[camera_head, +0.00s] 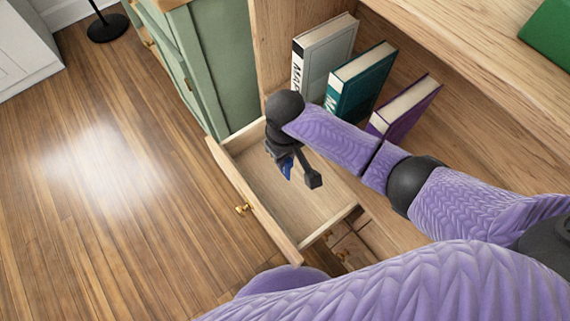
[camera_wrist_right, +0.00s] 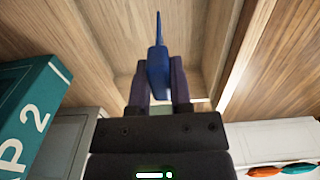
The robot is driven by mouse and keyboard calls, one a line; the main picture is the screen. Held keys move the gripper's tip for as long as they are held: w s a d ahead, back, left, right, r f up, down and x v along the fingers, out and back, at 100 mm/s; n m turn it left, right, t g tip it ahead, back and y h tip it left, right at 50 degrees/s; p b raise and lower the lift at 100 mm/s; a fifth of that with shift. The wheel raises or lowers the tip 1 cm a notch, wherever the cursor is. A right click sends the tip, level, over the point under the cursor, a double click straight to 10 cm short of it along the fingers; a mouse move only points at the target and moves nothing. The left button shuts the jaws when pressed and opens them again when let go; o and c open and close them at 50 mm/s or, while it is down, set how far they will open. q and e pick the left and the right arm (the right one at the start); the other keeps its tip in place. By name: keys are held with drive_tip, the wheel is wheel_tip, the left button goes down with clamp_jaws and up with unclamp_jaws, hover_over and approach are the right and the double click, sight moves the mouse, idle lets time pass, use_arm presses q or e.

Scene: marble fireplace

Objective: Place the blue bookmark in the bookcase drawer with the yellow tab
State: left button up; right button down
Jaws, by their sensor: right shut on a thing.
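The blue bookmark (camera_head: 286,169) is held by my right gripper (camera_head: 293,166) in the head view, above the open drawer (camera_head: 257,203). In the right wrist view the blue bookmark (camera_wrist_right: 158,60) stands between the two fingers of my right gripper (camera_wrist_right: 160,84), its thin end pointing away from the gripper. The drawer is pulled out, and the part of its wooden floor that shows is bare. A gold knob (camera_head: 242,208) is on its front; I cannot make out a yellow tab. My left gripper is not in view.
A grey book (camera_head: 325,57), a teal book (camera_head: 358,83) and a purple book (camera_head: 408,105) stand on the shelf behind the drawer, close to my right arm. A green cabinet (camera_head: 222,65) stands beside the bookcase.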

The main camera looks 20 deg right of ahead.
sight(286, 177)
wheel_tip(286, 177, down, 6)
drive_tip(key=b, duration=0.3)
drive_tip(key=shift+f, duration=0.15)
drive_tip(key=shift+r, duration=0.3)
drive_tip(key=shift+f, duration=0.15)
drive_tip(key=c, duration=0.5)
unclamp_jaws()
drive_tip(key=shift+c, duration=0.2)
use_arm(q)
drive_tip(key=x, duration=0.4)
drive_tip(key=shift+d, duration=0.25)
use_arm(e)
wheel_tip(286, 177, up, 13)
drive_tip(key=p, duration=0.8)
drive_tip(key=shift+f, duration=0.2)
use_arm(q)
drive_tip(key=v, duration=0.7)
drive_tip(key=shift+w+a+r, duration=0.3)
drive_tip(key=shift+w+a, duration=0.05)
use_arm(e)
drive_tip(key=shift+f, duration=0.1)
